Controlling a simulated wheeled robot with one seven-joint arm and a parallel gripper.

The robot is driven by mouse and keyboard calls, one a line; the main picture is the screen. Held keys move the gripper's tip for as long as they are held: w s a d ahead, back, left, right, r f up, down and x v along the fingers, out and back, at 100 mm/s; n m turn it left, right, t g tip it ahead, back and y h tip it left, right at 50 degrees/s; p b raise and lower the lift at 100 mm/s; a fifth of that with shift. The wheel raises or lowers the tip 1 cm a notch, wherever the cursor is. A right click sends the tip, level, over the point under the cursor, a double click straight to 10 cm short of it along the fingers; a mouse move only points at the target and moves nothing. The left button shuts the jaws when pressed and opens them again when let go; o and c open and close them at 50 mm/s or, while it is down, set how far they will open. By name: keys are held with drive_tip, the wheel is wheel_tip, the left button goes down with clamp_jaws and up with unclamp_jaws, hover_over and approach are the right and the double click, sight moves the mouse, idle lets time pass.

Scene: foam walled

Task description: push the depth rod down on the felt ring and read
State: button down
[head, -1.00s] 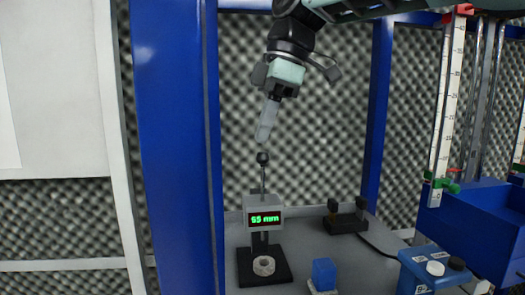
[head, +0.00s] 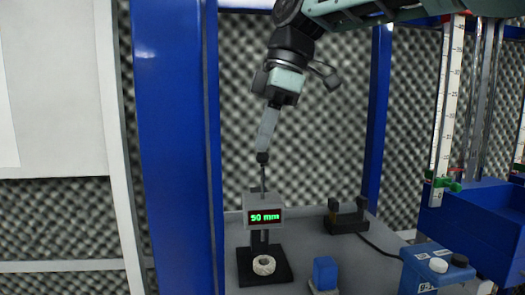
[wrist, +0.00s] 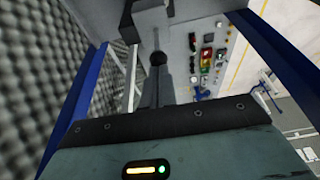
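The depth gauge (head: 264,201) has a grey box whose green display reads 50 mm. Its thin rod rises from the box to a dark round knob (head: 262,157). The white felt ring (head: 264,265) lies flat on the gauge's black base, below the box. My gripper (head: 263,150) points down, its fingers together and shut, with the tips at the knob and seemingly touching it. In the wrist view the knob (wrist: 158,58) shows at the fingertips. The lower end of the rod is hidden behind the box, so its contact with the ring cannot be seen.
A blue block (head: 325,272) stands right of the gauge. A dark fixture (head: 346,216) sits behind it. A blue box with knobs (head: 436,268) and a scale post (head: 447,110) are at the right. A blue post (head: 174,150) rises close on the left.

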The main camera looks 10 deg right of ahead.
drive_tip(key=shift+f+b, duration=1.25)
drive_tip(key=shift+f, duration=0.5)
drive_tip(key=shift+r, duration=0.15)
wheel_tip(320, 180, up, 5)
drive_tip(key=p, duration=0.5)
idle(0.9)
